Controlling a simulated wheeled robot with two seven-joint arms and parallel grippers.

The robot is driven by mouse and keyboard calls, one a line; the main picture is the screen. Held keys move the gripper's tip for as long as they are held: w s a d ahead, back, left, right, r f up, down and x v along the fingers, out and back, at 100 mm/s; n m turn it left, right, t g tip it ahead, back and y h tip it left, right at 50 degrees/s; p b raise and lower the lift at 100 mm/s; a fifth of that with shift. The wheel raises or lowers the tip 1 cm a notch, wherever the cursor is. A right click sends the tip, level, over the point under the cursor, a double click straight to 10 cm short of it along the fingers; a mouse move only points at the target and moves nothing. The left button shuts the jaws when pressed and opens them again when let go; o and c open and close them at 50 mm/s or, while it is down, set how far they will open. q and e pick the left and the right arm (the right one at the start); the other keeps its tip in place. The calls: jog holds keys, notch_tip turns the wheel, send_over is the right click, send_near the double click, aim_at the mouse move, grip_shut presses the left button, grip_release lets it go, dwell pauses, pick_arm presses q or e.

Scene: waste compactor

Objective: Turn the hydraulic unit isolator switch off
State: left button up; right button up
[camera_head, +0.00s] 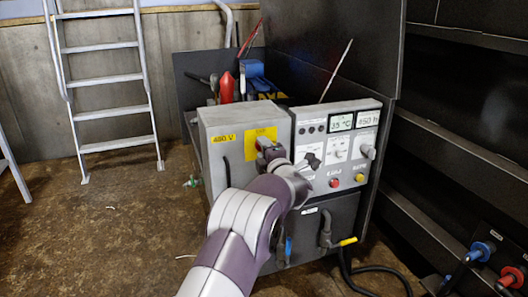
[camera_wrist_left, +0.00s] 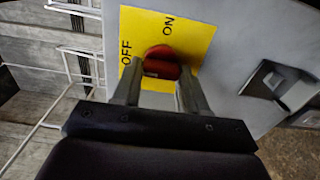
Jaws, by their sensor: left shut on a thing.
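The isolator switch has a red handle (camera_head: 264,143) on a yellow plate (camera_head: 250,148), on the front of the grey box marked 480 V (camera_head: 222,160). In the left wrist view the red handle (camera_wrist_left: 162,63) lies between the two fingers of my left gripper (camera_wrist_left: 160,88), which is shut on it. The yellow plate (camera_wrist_left: 190,30) there reads OFF at the left and ON at the upper right. I cannot tell which mark the handle points to. In the head view my left wrist hides part of the plate and most of the gripper. My right gripper is not in view.
A control panel (camera_head: 338,146) with knobs, buttons and two displays stands right of the box. Red and blue items (camera_head: 228,86) sit behind it. A ladder (camera_head: 106,85) leans at the left. Dark shelving (camera_head: 455,150) stands at the right. The floor at left is mostly clear.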

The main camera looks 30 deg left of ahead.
pick_arm(q)
jog(key=shift+f, duration=0.1)
jog(key=o, duration=1.1)
jog(key=shift+c, duration=0.2)
jog(key=p+v, duration=0.3)
jog(key=v, duration=0.9)
jog(key=shift+s+d, duration=0.25)
jog(key=shift+s, duration=0.1)
